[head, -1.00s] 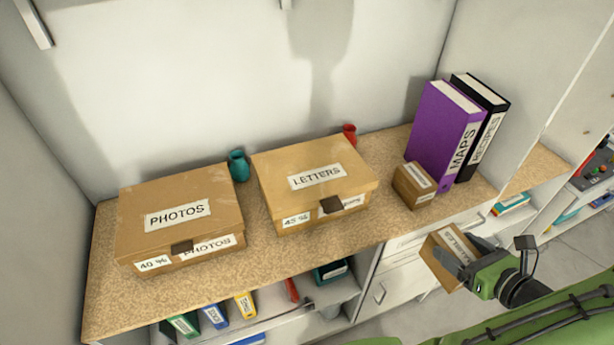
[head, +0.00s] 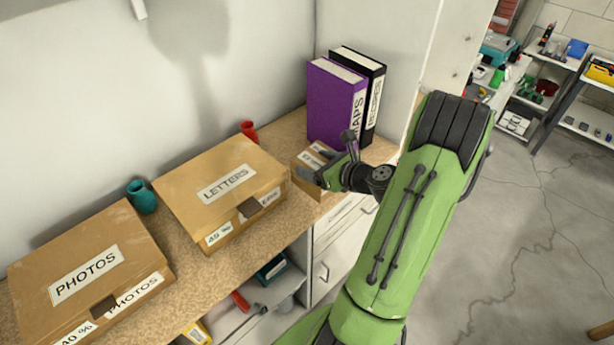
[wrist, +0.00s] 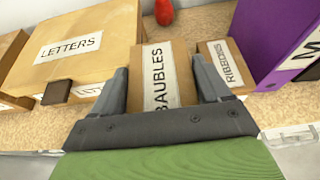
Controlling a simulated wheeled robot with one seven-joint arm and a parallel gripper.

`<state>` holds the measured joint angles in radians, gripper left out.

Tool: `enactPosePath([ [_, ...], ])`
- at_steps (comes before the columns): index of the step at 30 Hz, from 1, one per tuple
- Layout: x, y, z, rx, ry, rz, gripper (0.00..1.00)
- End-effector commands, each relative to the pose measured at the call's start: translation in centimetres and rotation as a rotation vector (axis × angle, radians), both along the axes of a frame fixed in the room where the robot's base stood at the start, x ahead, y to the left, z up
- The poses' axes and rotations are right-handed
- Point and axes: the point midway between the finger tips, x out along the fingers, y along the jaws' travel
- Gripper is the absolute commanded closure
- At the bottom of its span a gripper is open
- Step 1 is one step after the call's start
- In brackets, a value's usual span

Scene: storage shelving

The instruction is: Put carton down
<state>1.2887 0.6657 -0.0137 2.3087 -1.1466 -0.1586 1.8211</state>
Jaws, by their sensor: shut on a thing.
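The carton (wrist: 158,78), a small brown box labelled BAUBLES, is between the two fingers of my gripper (wrist: 163,88) in the wrist view. The fingers are shut on its sides. In the head view my gripper (head: 330,174) is at the right part of the speckled shelf top (head: 225,268), just right of the LETTERS box (head: 240,172). The carton is largely hidden there by the gripper and arm. I cannot tell whether its base touches the shelf top.
A small RIBBONS box (wrist: 222,68) stands close to the carton's right. Behind it are a purple MAPS binder (head: 330,105) and a black binder (head: 372,75). A red vase (head: 249,131) and a teal vase (head: 141,196) stand behind the boxes. A PHOTOS box (head: 85,270) is at left.

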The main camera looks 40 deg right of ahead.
Motion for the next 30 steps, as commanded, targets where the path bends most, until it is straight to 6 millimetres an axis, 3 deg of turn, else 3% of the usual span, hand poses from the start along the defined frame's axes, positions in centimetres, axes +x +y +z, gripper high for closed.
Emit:
enactPosePath([
  [4,2.7,0.2,-0.1,0.000,-0.002,0.003,0.68],
  [6,2.3,0.0,-1.7,0.005,0.001,-0.003,0.68],
  [11,2.3,0.0,-3.2,0.003,0.000,-0.001,0.68],
  [17,2.5,0.1,-6.8,0.005,-0.001,0.001,0.68],
  [29,3.1,0.1,-7.3,0.000,-0.001,0.000,0.68],
  [30,3.1,0.1,-7.3,0.000,0.001,0.000,0.17],
])
